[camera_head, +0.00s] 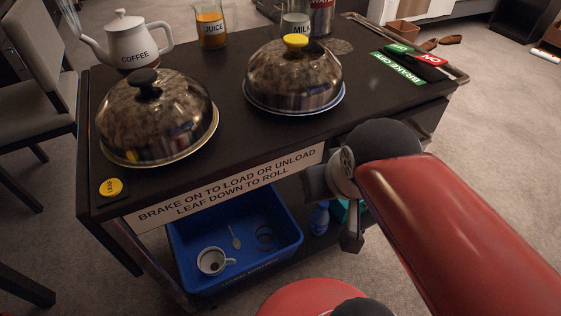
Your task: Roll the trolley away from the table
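The trolley (240,128) has a dark top and a front sign (228,187) reading "BRAKE ON TO LOAD OR UNLOAD, LEAF DOWN TO ROLL". A round yellow LEAF button (111,187) sits at its near left corner. At the far right of the top are a green BRAKE OFF label (398,68) and a red ON label (428,59); I cannot tell the brake's setting. My gripper (350,240) is low at the trolley's front right, partly hidden by my red arm. Its fingers and any contact are unclear. I cannot pick out the table.
Two domed covers (157,115) (294,78), a coffee pot (132,42), a juice jug (210,28) and a milk jug (295,25) stand on top. A blue bin (290,235) holding a cup sits below. A chair (30,95) stands left; carpet is open at right.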

